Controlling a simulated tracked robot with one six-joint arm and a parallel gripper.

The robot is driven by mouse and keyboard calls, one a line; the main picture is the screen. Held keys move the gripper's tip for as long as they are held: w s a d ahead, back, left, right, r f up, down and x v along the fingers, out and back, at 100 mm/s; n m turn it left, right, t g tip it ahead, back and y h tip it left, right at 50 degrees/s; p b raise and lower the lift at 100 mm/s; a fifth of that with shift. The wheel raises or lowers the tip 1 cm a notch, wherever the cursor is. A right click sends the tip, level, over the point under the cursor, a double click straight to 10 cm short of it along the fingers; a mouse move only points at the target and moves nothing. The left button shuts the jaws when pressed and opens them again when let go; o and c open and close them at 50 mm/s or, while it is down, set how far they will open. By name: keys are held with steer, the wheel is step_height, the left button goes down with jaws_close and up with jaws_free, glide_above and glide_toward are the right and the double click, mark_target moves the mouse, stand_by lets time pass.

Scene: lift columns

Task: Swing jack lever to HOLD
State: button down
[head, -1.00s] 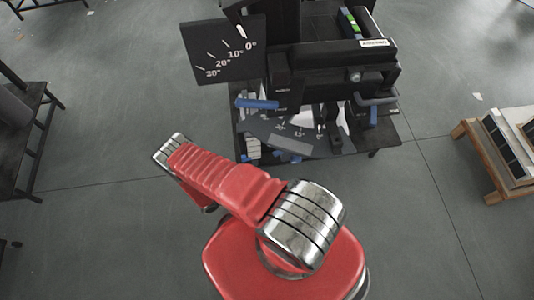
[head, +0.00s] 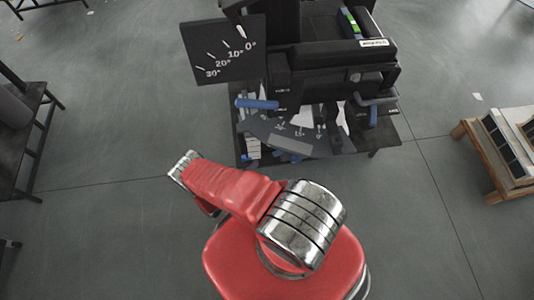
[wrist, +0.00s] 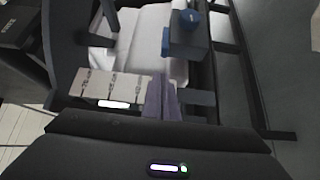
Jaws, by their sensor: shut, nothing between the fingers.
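The lift column stands upper centre in the head view, with a blue-handled lever (head: 257,103) at its left and another blue handle (head: 374,112) at its right. I cannot tell from the pictures which is the jack lever, and no HOLD mark is readable. A fan-shaped scale plate (head: 282,133) lies low between them. In the wrist view my gripper (wrist: 162,82) is shut and empty, its narrow grey-purple fingers close together. A blue knob on a dark block (wrist: 188,42) is ahead and right of the fingertips, apart from them. My gripper is not clearly distinguishable in the head view.
An upright angle board (head: 224,50) stands left of the column. A dark table (head: 30,120) is at the left edge, and a wooden stand with panels (head: 490,160) at the right. The grey floor (head: 110,120) between is clear.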

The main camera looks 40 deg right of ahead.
steer(key=shift+d, duration=0.1)
steer(key=d, duration=0.9)
steer(key=shift+w+d, duration=0.4)
steer(key=shift+w, duration=0.05)
